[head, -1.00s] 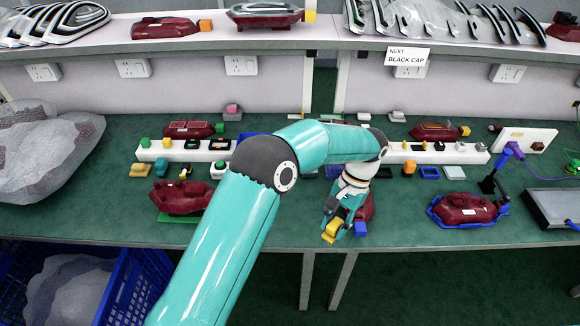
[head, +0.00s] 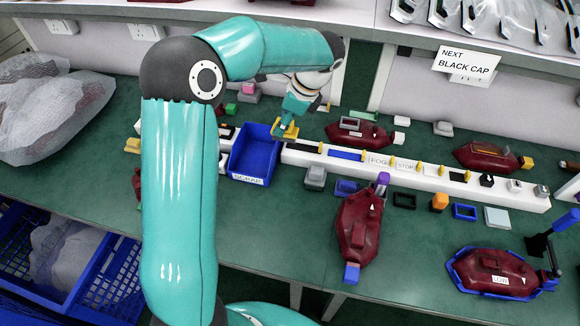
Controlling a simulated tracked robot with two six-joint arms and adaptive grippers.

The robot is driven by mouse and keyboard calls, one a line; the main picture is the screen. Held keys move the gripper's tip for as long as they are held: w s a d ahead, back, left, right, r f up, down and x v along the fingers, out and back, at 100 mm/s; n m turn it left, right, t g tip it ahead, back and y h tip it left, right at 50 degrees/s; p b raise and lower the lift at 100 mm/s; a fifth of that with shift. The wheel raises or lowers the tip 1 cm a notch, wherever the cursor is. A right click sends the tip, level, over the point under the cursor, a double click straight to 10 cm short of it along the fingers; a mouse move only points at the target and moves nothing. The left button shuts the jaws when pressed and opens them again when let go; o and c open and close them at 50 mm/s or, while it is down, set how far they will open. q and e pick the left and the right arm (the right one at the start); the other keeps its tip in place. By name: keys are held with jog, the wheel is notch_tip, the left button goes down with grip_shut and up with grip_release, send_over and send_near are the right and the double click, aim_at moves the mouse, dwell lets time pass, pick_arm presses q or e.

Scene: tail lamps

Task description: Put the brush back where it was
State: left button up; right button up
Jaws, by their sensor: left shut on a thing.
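My left gripper (head: 288,119) is in the head view, above the back of the green bench, just right of the blue bin. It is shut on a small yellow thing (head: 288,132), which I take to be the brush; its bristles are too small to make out. The thing hangs beside the left end of the long white rack (head: 420,177), and I cannot tell if it touches the rack. My right gripper is not in view.
A dark red lamp (head: 358,228) with a purple and a blue end lies in front. Another lamp (head: 495,272) sits in a blue cradle at right. Small blocks line the rack's front.

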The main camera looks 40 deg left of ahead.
pick_arm(q)
notch_tip(320, 180, down, 17)
jog(key=shift+f+p, duration=0.1)
jog(key=shift+p, duration=0.4)
jog(key=shift+d+f, duration=0.1)
jog(key=shift+f, duration=0.1)
jog(key=o, duration=1.1)
